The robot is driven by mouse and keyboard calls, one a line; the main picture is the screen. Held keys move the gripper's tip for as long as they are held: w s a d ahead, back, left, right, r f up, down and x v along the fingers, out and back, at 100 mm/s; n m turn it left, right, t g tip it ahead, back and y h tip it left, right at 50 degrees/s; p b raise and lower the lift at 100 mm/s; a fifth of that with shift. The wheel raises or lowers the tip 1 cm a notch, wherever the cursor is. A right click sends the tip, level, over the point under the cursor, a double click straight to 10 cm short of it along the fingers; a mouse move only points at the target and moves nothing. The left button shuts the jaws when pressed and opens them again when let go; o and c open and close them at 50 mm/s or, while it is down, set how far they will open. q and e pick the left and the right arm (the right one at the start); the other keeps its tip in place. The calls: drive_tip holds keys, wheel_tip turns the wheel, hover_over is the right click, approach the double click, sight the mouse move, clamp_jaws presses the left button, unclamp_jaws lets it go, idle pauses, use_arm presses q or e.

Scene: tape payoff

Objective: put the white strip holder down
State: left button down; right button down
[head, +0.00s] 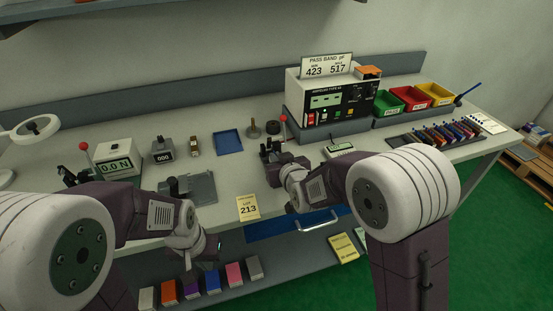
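My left gripper (192,252) hangs in front of the bench's front edge, above the row of coloured blocks on the lower shelf. Its fingers are small and partly hidden by its wrist, so I cannot tell whether they hold anything. A white block (147,298) stands at the left end of that row; I cannot tell whether it is the white strip holder. My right gripper (272,172) is over the bench top, close to a dark fixture with a red-knobbed lever (283,119). Its fingertips are hard to make out against the fixture.
A tester (318,116) carries a card reading 423 and 517. Green, red and yellow bins (411,105) stand to its right. A blue tray (228,142), a grey plate (201,187) and a yellow card (248,207) reading 213 lie on the bench (118,218). A drawer handle (316,222) juts from the front.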

drive_tip(key=shift+f, duration=0.15)
drive_tip(key=c, duration=1.6)
unclamp_jaws()
drive_tip(key=shift+c, duration=0.2)
drive_tip(key=shift+r, duration=0.35)
drive_tip(key=v, duration=0.9)
drive_tip(key=shift+s+p, duration=0.25)
drive_tip(key=shift+p, duration=0.05)
drive_tip(key=shift+b+v, duration=0.75)
drive_tip(key=shift+v, duration=0.5)
